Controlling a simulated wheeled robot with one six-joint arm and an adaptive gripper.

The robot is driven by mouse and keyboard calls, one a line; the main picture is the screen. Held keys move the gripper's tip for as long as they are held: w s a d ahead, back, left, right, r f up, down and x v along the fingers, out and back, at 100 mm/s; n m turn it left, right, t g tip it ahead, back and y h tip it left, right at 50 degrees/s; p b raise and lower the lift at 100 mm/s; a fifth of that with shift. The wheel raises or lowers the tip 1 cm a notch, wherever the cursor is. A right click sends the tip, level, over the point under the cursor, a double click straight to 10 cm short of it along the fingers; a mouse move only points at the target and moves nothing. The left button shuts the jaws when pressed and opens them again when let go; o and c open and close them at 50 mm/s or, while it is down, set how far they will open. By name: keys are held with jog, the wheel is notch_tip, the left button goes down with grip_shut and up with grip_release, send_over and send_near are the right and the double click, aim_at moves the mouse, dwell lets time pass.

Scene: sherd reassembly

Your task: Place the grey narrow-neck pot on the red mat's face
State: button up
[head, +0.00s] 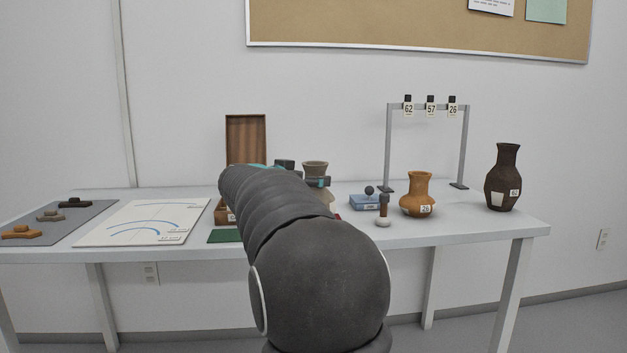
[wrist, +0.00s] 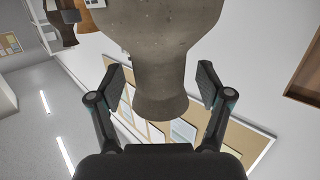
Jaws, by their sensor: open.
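The grey narrow-neck pot (head: 315,168) stands upright behind my arm in the head view; its rim and neck show, and most of its body is hidden. In the wrist view the pot (wrist: 160,75) appears upside down. My gripper (wrist: 161,80) is open, with one finger on each side of the neck and a gap visible on both sides. A small red patch (head: 338,216), perhaps the edge of the red mat, shows just right of my arm; the rest is hidden.
An orange pot (head: 417,196), a dark brown pot (head: 502,180) and a blue block (head: 366,202) stand at right, by a grey tag frame (head: 388,150). A green mat (head: 224,236), white drawing board (head: 140,222) and grey mat with sherds (head: 88,212) lie left.

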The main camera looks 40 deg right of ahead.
jog(key=p+v, duration=0.1)
jog(key=v, duration=1)
jog(key=w+a+r+n+t+y, duration=0.1)
jog(key=a+r+n+t+y, duration=0.25)
jog(key=a+t, duration=0.25)
jog(key=w+a+r+n+t+y, duration=0.1)
jog(key=a+r+n+t+y, duration=0.1)
jog(key=a+n+t+y, duration=0.3)
jog(key=s+a+f+n+t+y, duration=0.1)
jog(key=s+a+f+n+y, duration=0.15)
jog(key=a, duration=0.35)
jog(key=s+a+f+n+y, duration=0.2)
jog(key=a+f+y, duration=0.2)
jog(key=a, duration=0.2)
jog(key=s+a+f+n+g+y, duration=0.1)
jog(key=s+a+f+g, duration=0.15)
jog(key=s+f, duration=0.35)
jog(key=s+a+f+n+g+y, duration=0.2)
jog(key=s+f+g, duration=0.1)
jog(key=s+f, duration=0.35)
jog(key=s+d+f+g+h, duration=0.2)
jog(key=s+f+g, duration=0.3)
jog(key=s+f, duration=0.6)
jog(key=shift+s+d+m, duration=0.3)
jog(key=shift+s+m, duration=0.1)
jog(key=shift+s, duration=0.25)
